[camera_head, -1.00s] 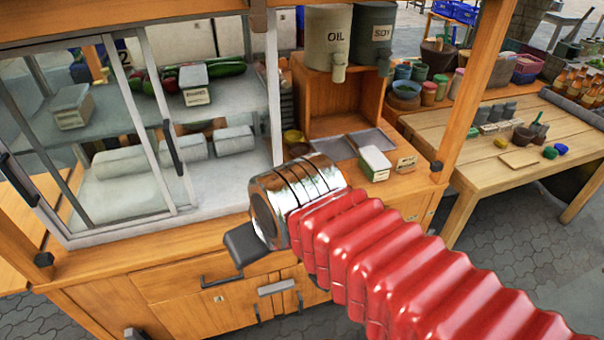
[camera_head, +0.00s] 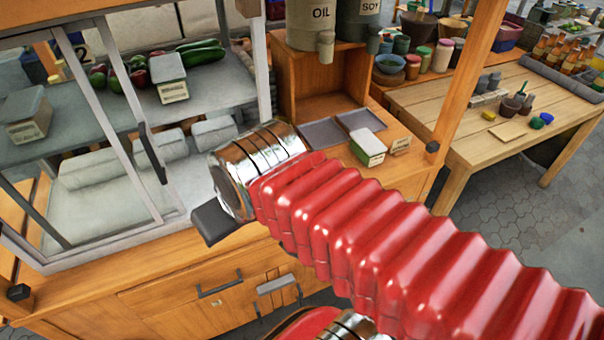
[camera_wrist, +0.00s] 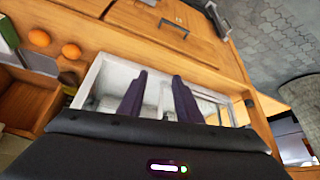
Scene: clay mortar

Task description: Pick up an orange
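Two oranges show at the left of the wrist view, one orange (camera_wrist: 39,38) near the left edge and a second orange (camera_wrist: 71,50) just right of it. Both lie on the wooden cart top, apart from each other. I cannot see them in the head view, where my arm covers part of the counter. My gripper (camera_wrist: 160,76) shows two dark fingers set apart, with nothing between them. The oranges are to the left of the fingers in the wrist view. In the head view only a dark part of my gripper (camera_head: 212,221) shows, in front of the cart.
A glazed case (camera_head: 150,150) with vegetables and white boxes stands at left. Oil (camera_head: 316,18) and soy (camera_head: 362,14) containers stand on a wooden shelf box. A white-green box (camera_head: 368,147) sits on the counter. A wooden table (camera_head: 470,105) with bowls and jars is at right.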

